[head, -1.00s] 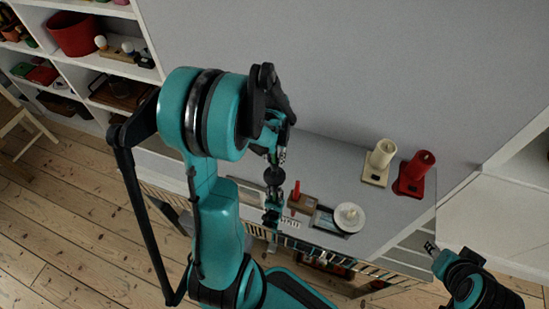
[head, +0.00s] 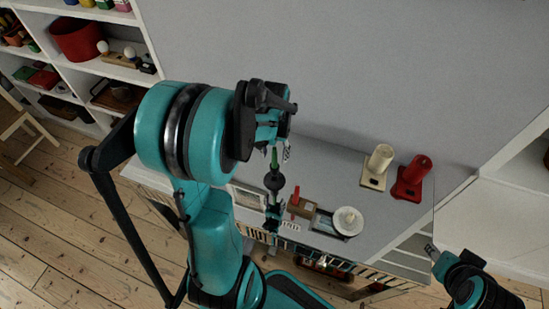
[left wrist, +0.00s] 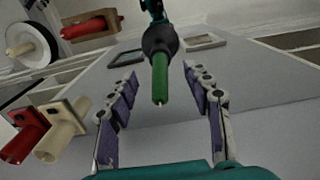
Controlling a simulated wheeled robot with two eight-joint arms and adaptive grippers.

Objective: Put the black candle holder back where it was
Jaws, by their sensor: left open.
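The black candle holder (head: 274,180) with its green candle (head: 274,157) is upright over the grey shelf top, near its front edge. In the left wrist view the black holder (left wrist: 160,40) is beyond my fingertips, and the green candle (left wrist: 160,80) points toward the camera. My left gripper (head: 278,150) is open above the holder, its fingers (left wrist: 165,95) on either side of the candle with clear gaps. The holder's foot is not clear; a teal-and-black shape (head: 273,212) below it cannot be made out. My right gripper (head: 431,249) is small at the lower right, apart from the shelf.
Right of the holder are a red candle on a wooden block (head: 302,208), a white plate with a cream candle (head: 340,226), a cream candle on its holder (head: 375,178) and a red one (head: 410,185). A flat frame (head: 248,197) lies at left. The shelf's back is clear.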

